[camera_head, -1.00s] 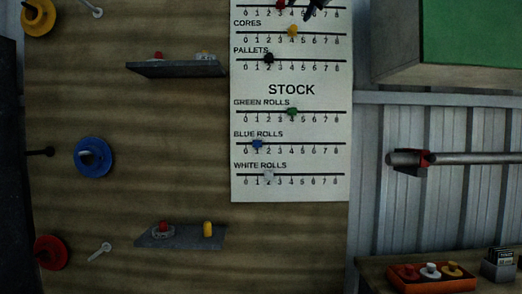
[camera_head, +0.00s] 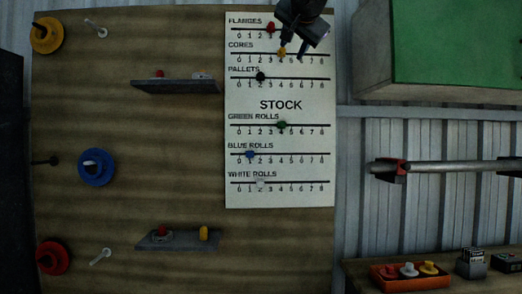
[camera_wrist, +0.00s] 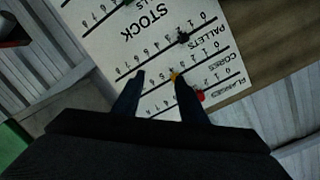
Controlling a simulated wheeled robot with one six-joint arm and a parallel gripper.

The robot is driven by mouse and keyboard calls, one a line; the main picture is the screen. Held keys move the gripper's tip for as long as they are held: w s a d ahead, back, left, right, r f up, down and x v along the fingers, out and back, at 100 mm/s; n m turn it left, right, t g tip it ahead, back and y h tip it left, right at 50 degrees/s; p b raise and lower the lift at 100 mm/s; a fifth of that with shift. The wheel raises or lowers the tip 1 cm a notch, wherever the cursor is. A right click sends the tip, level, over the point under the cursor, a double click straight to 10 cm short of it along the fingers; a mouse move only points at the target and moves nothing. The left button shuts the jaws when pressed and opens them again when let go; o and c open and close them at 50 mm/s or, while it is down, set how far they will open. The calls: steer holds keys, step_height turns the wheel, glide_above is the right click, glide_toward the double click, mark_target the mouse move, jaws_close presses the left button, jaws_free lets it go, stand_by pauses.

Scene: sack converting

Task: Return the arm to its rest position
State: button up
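My gripper (camera_head: 293,50) is in front of the upper right of the white stock board (camera_head: 280,200) in the head view. In the wrist view my gripper (camera_wrist: 158,80) has its two dark fingers apart with nothing held between them. The board's yellow cores slider (camera_head: 282,53) appears close to the fingers in the head view; whether they touch it I cannot tell. The red flanges slider (camera_head: 270,28) and black pallets slider (camera_head: 260,77) are nearby.
Grey shelves (camera_head: 176,87) stick out of the wooden wall on the left. A blue flange (camera_head: 96,167) hangs there. A green-fronted box (camera_head: 455,45) and a metal bar (camera_head: 450,167) are at right. An orange tray (camera_head: 410,283) sits on a bench below.

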steer(key=s+d+f+n+g+p, duration=0.1)
steer(key=d+f+g, duration=0.15)
steer(key=f, duration=1.05)
steer(key=s+d+f+n+g+h, duration=0.1)
steer(key=s+d+f+n+g, duration=0.15)
steer(key=f, duration=1.15)
steer(key=s+d+f+n+g+p, duration=0.1)
steer(key=f+g, duration=0.2)
steer(key=f, duration=1)
steer(key=s+d+f+n+g, duration=0.1)
steer(key=s+d+f+g, duration=0.1)
steer(key=s+f, duration=0.6)
steer(key=s+d+f+n+g, duration=0.1)
steer(key=s+f+g, duration=0.3)
steer(key=f, duration=0.6)
steer(key=s+f+g+p, duration=0.1)
steer(key=s+f, duration=0.4)
steer(key=s, duration=0.4)
steer(key=s+d+f+n+g, duration=0.1)
steer(key=s+f, duration=0.5)
steer(key=s, duration=0.4)
steer(key=shift+g+p, duration=0.3)
steer(key=shift+p, duration=0.05)
steer(key=shift+w, duration=0.15)
steer(key=shift+d, duration=0.15)
